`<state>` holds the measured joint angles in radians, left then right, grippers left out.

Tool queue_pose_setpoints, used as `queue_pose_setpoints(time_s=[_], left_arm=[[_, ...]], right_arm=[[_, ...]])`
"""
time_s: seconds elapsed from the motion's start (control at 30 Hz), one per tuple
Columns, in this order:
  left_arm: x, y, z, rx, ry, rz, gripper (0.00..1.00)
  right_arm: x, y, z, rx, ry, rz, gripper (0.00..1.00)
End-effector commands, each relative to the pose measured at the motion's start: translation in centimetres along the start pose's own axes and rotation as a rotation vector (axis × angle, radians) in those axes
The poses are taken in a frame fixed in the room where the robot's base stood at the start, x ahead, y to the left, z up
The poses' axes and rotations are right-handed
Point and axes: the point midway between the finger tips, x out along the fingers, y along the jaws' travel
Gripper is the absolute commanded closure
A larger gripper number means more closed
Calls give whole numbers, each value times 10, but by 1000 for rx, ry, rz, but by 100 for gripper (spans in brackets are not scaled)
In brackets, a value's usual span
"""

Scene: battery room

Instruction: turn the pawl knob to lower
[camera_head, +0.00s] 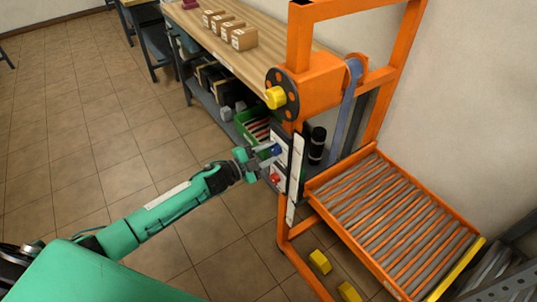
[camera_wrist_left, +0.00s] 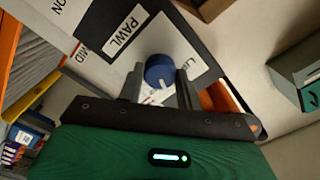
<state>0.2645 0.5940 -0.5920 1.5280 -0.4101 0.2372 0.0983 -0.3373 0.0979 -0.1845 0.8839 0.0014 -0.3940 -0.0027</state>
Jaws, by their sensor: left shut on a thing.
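The blue pawl knob (camera_head: 276,149) is on the panel (camera_head: 296,165) of the orange lift frame. It also shows in the wrist view as a round blue knob (camera_wrist_left: 159,68) with a white pointer line toward the bottom of the picture. My left gripper (camera_head: 262,156) reaches the panel from the left and is shut on the knob; its two fingers (camera_wrist_left: 160,88) stand on either side of it. The wrist view shows the word PAWL above the knob and a partly readable label to its right. A red control (camera_head: 275,178) sits below the knob. My right gripper is out of view.
The orange lift frame (camera_head: 299,45) carries a black handwheel with a yellow hub (camera_head: 275,97). An orange roller bed (camera_head: 385,215) stands to the right. A wooden bench (camera_head: 205,45) with several boxes is behind. Open tiled floor (camera_head: 100,130) lies to the left.

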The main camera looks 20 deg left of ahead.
Motion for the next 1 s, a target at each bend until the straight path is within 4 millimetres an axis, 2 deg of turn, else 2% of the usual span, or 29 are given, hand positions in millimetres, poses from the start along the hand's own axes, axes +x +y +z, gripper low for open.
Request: queue_pose_setpoints(time_s=[0.2,0.5,0.67,1.0], left_arm=[[0,2,1,181,0,1,87],[0,1,1,351,-1,1,87],[0,1,0,397,-1,1,87],[0,1,0,423,-1,2,87]], right_arm=[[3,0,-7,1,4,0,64],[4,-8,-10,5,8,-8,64],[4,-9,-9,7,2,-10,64],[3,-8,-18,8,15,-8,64]])
